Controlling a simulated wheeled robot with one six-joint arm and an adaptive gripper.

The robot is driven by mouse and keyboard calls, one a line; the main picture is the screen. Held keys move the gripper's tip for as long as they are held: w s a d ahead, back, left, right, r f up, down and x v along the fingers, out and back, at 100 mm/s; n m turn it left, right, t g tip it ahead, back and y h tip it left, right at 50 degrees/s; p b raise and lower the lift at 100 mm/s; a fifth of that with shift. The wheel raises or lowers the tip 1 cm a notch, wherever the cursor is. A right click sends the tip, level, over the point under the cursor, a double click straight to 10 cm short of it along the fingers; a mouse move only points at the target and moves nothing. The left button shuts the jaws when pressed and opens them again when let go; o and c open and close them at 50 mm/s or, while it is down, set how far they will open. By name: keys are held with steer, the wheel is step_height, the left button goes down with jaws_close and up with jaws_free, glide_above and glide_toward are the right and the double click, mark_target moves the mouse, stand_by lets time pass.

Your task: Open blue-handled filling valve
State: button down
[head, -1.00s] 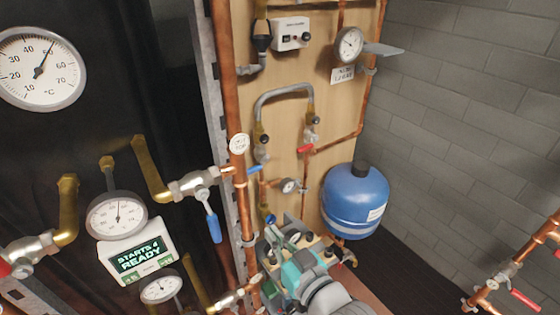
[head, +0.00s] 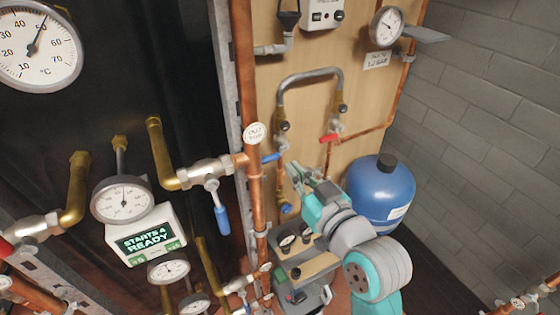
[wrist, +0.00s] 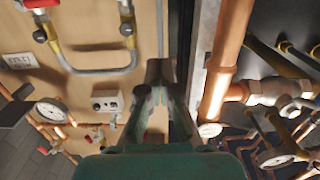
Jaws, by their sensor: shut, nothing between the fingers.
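A small blue handle (head: 272,157) sits on a valve at the left lower end of a grey looped hose (head: 310,75) on the wooden board. It lies across, pointing left towards the copper pipe. The valve at the hose's other end has a red handle (head: 329,138). My gripper (head: 296,172) is shut and empty, just below and right of the blue handle, with a visible gap. In the wrist view my gripper (wrist: 158,72) also shows closed, with the hose (wrist: 92,70) beyond it. The blue handle cannot be made out there.
A larger blue lever (head: 222,221) hangs down from a valve on the left pipework. A vertical copper pipe (head: 246,100) stands left of the board. A blue tank (head: 378,190) is close to the right of my arm. A grey block wall (head: 490,110) is at far right.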

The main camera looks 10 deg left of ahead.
steer(key=w+a+f, duration=0.4)
steer(key=w+a, duration=0.2)
steer(key=w, duration=0.2)
steer(key=shift+w+f, duration=0.2)
steer(key=shift+w, duration=0.15)
steer(key=shift+f+n, duration=0.35)
steer(key=shift+n, duration=0.15)
steer(key=w+d+f+n+t, duration=0.1)
steer(key=w+d+f+n, duration=0.1)
steer(key=f+n, duration=0.6)
steer(key=d+n, duration=0.1)
steer(key=n, duration=0.6)
steer(key=shift+w+d+h, duration=0.15)
steer(key=shift+d+h, duration=0.15)
stand_by(0.5)
stand_by(0.6)
